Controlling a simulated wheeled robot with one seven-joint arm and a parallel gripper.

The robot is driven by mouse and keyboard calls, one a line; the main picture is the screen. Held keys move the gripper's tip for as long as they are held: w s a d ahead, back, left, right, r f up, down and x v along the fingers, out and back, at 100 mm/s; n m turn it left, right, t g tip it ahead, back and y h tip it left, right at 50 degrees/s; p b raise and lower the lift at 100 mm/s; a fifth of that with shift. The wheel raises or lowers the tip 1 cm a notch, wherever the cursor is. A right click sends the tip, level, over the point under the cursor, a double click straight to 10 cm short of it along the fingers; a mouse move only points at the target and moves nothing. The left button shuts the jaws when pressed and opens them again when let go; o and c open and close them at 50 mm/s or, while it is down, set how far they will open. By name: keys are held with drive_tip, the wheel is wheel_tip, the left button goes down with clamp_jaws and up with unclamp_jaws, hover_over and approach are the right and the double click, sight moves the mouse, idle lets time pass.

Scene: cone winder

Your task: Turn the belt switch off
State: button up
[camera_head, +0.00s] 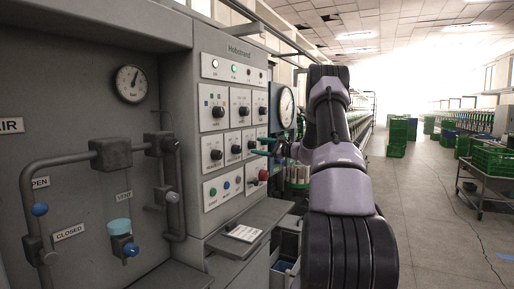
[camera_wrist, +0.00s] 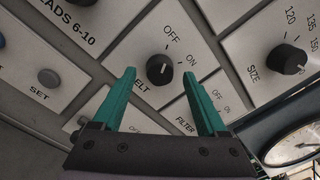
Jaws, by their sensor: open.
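In the wrist view, the belt switch (camera_wrist: 159,69) is a round black knob on a pale panel plate. OFF is printed above it and ON to its upper right. Its pale mark seems turned toward ON, but it is too small to be sure. My gripper (camera_wrist: 160,76) is open, with one teal finger on each side of the knob in the picture. I cannot tell whether the fingers touch it. In the head view, my gripper (camera_head: 266,147) is at the right part of the control panel (camera_head: 232,72), where I cannot single out the belt switch.
The size knob (camera_wrist: 287,59) is to the right, and the filter plate (camera_wrist: 186,125) is below right, partly behind a finger. A red knob (camera_head: 264,175) sits below my gripper. A gauge (camera_head: 286,106) stands beyond the panel. The aisle (camera_head: 425,210) at right is open floor.

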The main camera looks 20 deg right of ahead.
drive_tip(key=v, duration=0.9)
drive_tip(key=shift+s+f, duration=0.1)
